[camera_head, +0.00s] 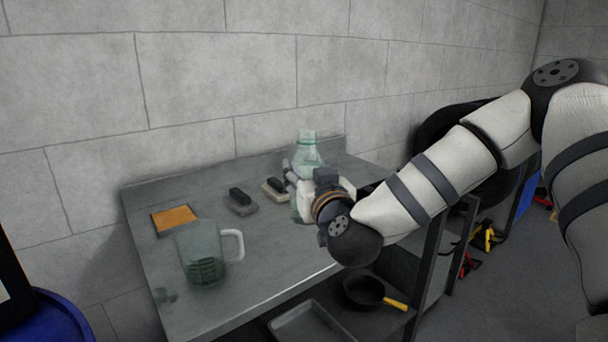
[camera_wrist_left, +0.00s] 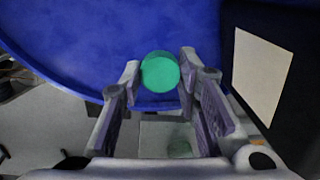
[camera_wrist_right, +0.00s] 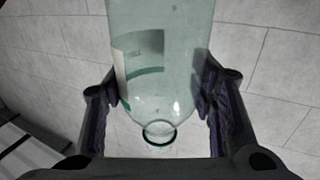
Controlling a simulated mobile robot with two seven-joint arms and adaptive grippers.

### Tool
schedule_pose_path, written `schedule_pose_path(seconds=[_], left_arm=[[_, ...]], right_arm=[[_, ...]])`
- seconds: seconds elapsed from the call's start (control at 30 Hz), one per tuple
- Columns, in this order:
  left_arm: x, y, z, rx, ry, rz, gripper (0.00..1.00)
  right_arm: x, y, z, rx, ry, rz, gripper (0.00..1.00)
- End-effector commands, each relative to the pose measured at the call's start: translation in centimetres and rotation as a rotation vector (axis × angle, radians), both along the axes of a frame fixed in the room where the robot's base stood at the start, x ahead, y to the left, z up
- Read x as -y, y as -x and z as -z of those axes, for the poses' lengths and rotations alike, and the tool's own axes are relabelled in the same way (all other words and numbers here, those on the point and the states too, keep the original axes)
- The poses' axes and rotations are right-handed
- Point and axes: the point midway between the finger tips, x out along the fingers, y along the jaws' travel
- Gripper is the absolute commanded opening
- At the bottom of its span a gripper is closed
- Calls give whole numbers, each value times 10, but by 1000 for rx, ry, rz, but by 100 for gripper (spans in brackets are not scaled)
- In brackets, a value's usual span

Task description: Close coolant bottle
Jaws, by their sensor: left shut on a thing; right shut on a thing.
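The clear, pale green coolant bottle (camera_head: 307,157) stands upright above the far end of the metal table, neck up. My right gripper (camera_head: 314,192) is shut around it. In the right wrist view the bottle (camera_wrist_right: 165,65) sits between both fingers, and its round mouth (camera_wrist_right: 160,133) shows open with no cap on it. My left gripper (camera_wrist_left: 160,75) is outside the head view. In the left wrist view it is shut on a round green cap (camera_wrist_left: 160,73) at its fingertips, apart from the bottle.
The metal table (camera_head: 255,265) holds a clear jug (camera_head: 203,255) with a white handle, an orange pad (camera_head: 174,219) and dark-handled brushes (camera_head: 241,201). A blue drum (camera_head: 48,318) stands at the lower left. A pan (camera_head: 364,291) lies on the lower shelf. A block wall (camera_head: 215,80) is behind.

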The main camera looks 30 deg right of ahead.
Motion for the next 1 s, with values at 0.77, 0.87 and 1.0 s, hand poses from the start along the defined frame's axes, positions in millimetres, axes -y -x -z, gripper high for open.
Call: schedule_pose_path(seconds=[0.77,0.87,1.0], left_arm=[[0,0,0,1,0,0,19],[0,0,0,1,0,0,19],[0,0,0,1,0,0,19]], right_arm=[[-17,41,-20,1,-1,0,18],[-17,42,-20,1,-1,0,18],[-17,41,-20,1,-1,0,18]])
